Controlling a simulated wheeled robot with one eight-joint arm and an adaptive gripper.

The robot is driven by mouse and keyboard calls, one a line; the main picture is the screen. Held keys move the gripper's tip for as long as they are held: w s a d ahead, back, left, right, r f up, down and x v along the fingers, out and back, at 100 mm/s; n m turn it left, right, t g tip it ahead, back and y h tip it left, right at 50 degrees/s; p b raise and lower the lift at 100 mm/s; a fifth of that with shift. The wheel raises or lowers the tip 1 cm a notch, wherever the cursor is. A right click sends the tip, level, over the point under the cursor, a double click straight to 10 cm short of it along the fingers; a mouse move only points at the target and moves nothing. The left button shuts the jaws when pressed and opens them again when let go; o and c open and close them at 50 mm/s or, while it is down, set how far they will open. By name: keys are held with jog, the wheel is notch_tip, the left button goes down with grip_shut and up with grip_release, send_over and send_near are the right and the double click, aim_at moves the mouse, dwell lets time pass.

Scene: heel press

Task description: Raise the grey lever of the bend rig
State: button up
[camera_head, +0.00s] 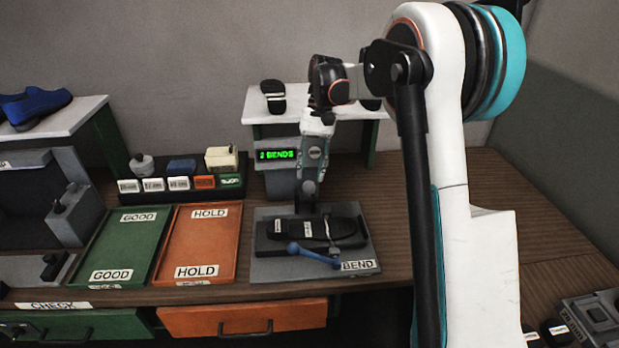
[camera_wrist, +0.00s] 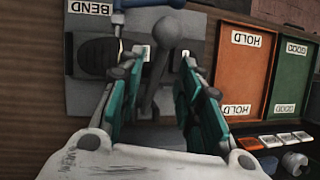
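The bend rig's grey plate (camera_head: 285,269), marked BEND, lies on the bench with a black shoe sole (camera_head: 343,226) on it. The grey lever (camera_wrist: 168,32), with a round knob, shows in the wrist view between the fingers of my gripper (camera_wrist: 162,62). The fingers are open, one on each side of the lever, with a visible gap to it. In the head view my gripper (camera_head: 308,195) points down at the rear of the rig, and I cannot make out the grey lever there. A blue handle (camera_head: 310,254) lies across the rig's front.
A display box (camera_head: 277,180) reading "2 BENDS" stands behind the rig. An orange HOLD tray (camera_head: 187,247) and a green GOOD tray (camera_head: 116,250) lie to the left. A raised white shelf (camera_head: 258,104) stands behind. The bench to the right of the rig is clear.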

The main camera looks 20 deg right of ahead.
jog(key=v, duration=0.9)
